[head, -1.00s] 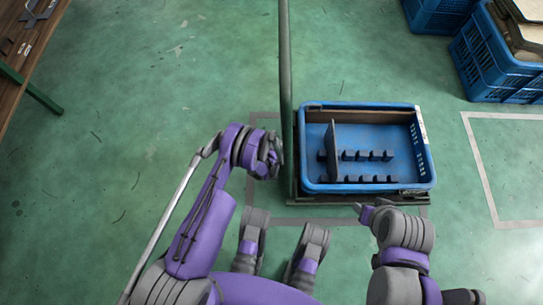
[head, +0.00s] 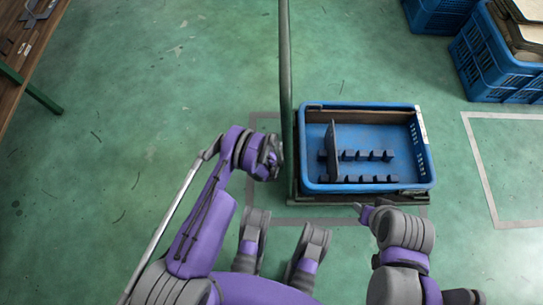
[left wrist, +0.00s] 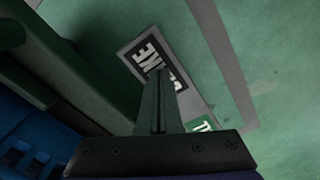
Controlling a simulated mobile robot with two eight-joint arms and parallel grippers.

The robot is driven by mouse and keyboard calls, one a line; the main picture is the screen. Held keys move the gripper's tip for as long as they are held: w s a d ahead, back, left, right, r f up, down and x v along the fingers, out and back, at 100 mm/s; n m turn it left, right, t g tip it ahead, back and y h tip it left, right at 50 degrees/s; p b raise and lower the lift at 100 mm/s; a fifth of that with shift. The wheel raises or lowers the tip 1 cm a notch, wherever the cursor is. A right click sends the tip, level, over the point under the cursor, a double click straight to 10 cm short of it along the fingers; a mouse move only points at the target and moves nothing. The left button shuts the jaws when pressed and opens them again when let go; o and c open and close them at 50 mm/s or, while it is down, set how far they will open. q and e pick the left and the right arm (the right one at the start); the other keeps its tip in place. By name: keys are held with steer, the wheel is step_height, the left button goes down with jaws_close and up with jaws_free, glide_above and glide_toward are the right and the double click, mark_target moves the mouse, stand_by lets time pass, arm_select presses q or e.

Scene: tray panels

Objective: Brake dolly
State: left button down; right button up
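The dolly (head: 310,199) stands on the green floor with a blue crate (head: 432,170) on it and a tall green post (head: 285,70) at its left side. My left gripper (head: 272,160) is just left of the post, above the floor. In the left wrist view its fingers (left wrist: 158,100) are together with nothing between them, over a floor label (left wrist: 150,55) with partly hidden lettering. My right gripper (head: 360,210) is by the dolly's front edge; its fingers are too small to read. I cannot make out a brake part clearly.
The crate holds an upright dark panel (head: 333,150) and rows of dark slotted blocks. Blue crates (head: 490,60) are stacked at the back right. A wooden table (head: 20,60) stands at the far left. The floor to the left is clear.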

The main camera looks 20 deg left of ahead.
arm_select(q)
steer(key=shift+f, duration=0.3)
steer(key=shift+r, duration=0.1)
steer(key=shift+r+p, duration=1.55)
steer(key=shift+r, duration=1.9)
steer(key=shift+s, duration=0.1)
